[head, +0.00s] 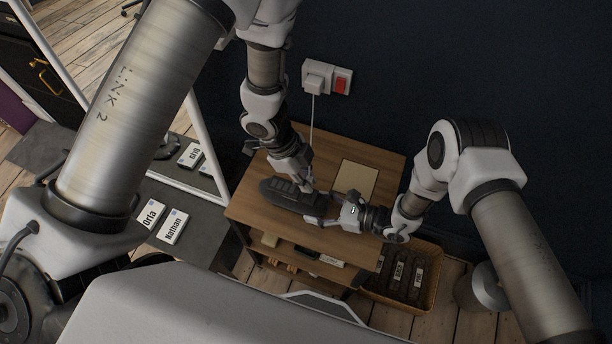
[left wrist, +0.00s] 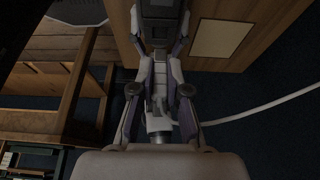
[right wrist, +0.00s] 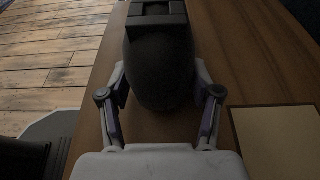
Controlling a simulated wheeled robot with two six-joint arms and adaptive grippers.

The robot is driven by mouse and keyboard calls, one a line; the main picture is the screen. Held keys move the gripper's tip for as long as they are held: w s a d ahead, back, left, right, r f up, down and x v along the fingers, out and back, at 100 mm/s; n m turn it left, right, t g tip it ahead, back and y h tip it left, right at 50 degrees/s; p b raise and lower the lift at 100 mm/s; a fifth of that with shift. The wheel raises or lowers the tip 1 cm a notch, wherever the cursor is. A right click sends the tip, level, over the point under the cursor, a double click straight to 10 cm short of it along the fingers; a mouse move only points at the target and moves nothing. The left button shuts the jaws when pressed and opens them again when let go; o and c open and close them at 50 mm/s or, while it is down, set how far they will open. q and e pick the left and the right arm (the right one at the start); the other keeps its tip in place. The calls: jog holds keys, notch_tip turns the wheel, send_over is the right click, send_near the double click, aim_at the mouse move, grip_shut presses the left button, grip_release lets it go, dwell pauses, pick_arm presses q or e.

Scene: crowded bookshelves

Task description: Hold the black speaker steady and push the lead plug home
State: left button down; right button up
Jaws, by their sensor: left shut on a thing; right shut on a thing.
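The black speaker (head: 278,190) lies on the wooden table (head: 252,222). My right gripper (head: 318,215) is shut on its right end; in the right wrist view the rounded dark speaker (right wrist: 160,70) sits between both fingers. My left gripper (head: 307,186) is above the speaker. In the left wrist view it is shut on the pale lead plug (left wrist: 159,82), which points at the dark speaker (left wrist: 158,22). The white lead (left wrist: 255,106) curves off to the right there. The plug's tip and the speaker's socket are hidden, so I cannot tell how deep it sits.
The lead rises to a white wall adapter (head: 313,80) beside a red switch (head: 342,84). A beige sheet (head: 355,180) lies on the table behind the speaker. A shelf below holds small items. A basket (head: 425,285) stands at the right. Labelled white boxes (head: 172,227) lie at the left.

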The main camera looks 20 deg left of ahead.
aim_at(312, 198)
pick_arm(q)
jog(key=shift+f, duration=0.85)
jog(key=shift+f, duration=1.3)
dwell(0.4)
jog(key=c, duration=1.1)
grip_release()
jog(key=v, duration=1.2)
